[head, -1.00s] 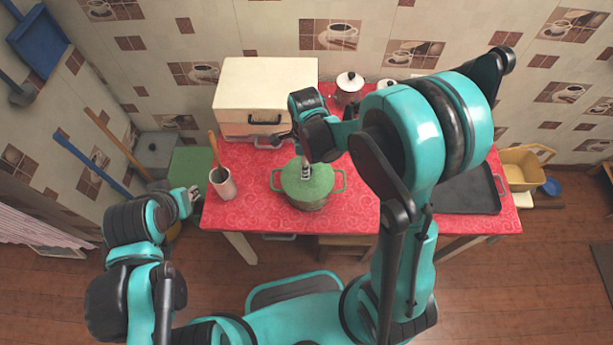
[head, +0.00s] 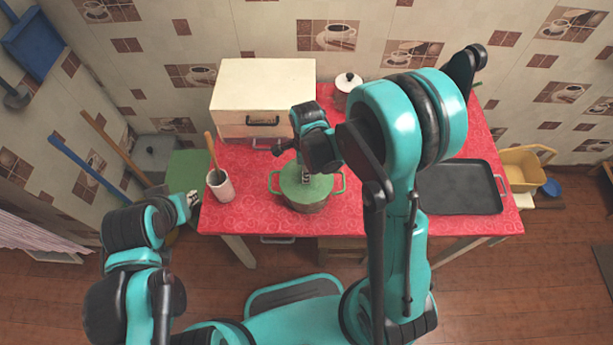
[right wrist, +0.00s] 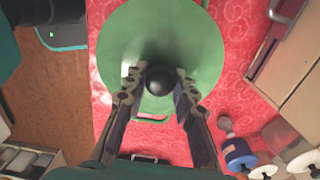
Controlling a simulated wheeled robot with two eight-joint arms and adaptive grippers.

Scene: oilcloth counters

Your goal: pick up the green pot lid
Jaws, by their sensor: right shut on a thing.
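The green pot lid (head: 303,189) lies over the green pot (head: 308,208) on the red table; I cannot tell whether there is a gap between them. My right gripper (head: 306,178) comes down on the lid from above. In the right wrist view, its two fingers (right wrist: 160,84) are on either side of the lid's round black knob (right wrist: 159,79), shut on it. The lid (right wrist: 185,30) also fills the upper middle of that view. My left gripper (head: 193,199) hangs off the table's left end, away from the lid, too small to read.
On the red table (head: 250,215), a utensil crock (head: 221,186) stands left of the pot and a cream bread box (head: 263,85) behind it. A white pot with a black-knobbed lid (head: 348,88) stands at the back. A dark tray (head: 460,187) lies at the right.

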